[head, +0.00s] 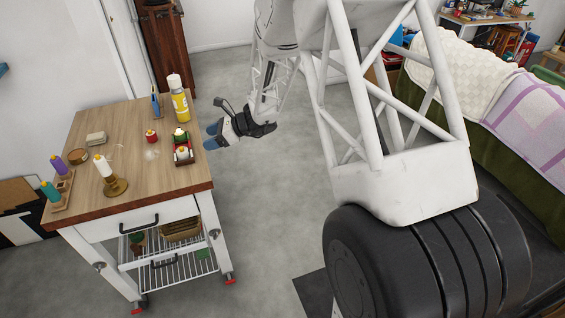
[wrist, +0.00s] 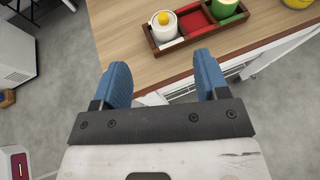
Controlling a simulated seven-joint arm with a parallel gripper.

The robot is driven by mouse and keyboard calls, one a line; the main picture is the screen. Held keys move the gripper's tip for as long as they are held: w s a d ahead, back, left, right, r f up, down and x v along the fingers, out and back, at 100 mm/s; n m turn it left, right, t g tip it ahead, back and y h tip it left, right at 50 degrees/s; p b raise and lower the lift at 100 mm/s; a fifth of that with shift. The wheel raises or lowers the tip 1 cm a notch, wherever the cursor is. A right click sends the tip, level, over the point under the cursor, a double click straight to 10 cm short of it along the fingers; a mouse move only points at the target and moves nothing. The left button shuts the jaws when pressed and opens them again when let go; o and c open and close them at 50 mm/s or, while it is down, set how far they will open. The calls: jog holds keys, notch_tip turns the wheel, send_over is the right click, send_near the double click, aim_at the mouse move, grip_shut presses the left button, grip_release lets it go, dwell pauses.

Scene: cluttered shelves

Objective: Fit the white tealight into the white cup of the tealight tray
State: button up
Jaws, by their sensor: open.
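The tealight tray (head: 190,160) is a dark narrow tray near the table's right edge, with white, red and green sections. It also shows at the top of the wrist view (wrist: 184,44). The white tealight (wrist: 163,27), with a yellow tip, is at the tray's white end, over the white cup (wrist: 172,43); it shows there in the head view (head: 183,157) too. I cannot tell whether it is fully seated. My gripper (head: 212,135), with blue fingers, is open and empty just off the table edge. In the wrist view my gripper (wrist: 161,60) is apart from the tealight.
A red tealight (head: 151,137) stands left of the tray. A yellow bottle (head: 179,105) stands behind it.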

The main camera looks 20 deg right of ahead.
jog(key=s+d+r+n+g+h, duration=0.1)
jog(key=s+r+n+g+h, duration=0.1)
jog(key=s+r+n, duration=0.55)
jog(key=s+d+r+n+g+h, duration=0.1)
jog(key=s+r+n+g+h, duration=0.15)
jog(key=s+r, duration=0.85)
jog(key=s+d+r+n+t+h, duration=0.1)
jog(key=s+d+n+h, duration=0.1)
jog(key=s, duration=0.7)
jog(key=s+d+n+t+h, duration=0.1)
jog(key=s+d+n+h, duration=0.2)
jog(key=s, duration=0.6)
jog(key=s+d+r+n+t+h, duration=0.1)
jog(key=s+d+n+h, duration=0.2)
jog(key=s, duration=0.6)
jog(key=d+n, duration=0.2)
jog(key=n, duration=0.1)
jog(key=shift+r, duration=0.35)
jog(key=shift+w+d+h, duration=0.1)
jog(key=shift+h, duration=0.15)
